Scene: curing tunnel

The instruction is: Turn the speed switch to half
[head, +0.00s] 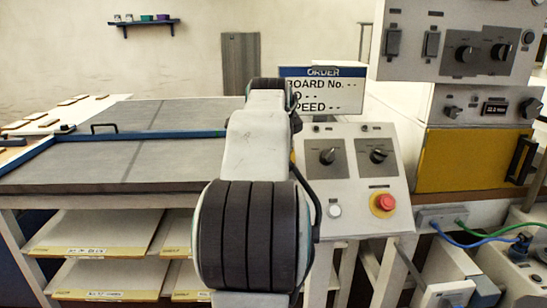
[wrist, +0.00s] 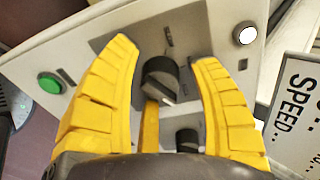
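My gripper (wrist: 164,56) is open in the wrist view, with its yellow fingers apart on either side of a dark rotary knob (wrist: 160,80) on a pale panel. Gaps show between the knob and the two side fingers, and a narrow yellow piece shows just below it. A second dark knob (wrist: 187,139) is partly hidden lower down. The knobs' labels are too small to read, so I cannot tell which is the speed switch.
The wrist view shows a green button (wrist: 50,83), a white button (wrist: 245,34) and a sign reading SPEED (wrist: 296,115). The head view shows this order sign (head: 325,92), a two-knob console (head: 353,190) with a red button (head: 384,202), and shelves (head: 100,232) at left.

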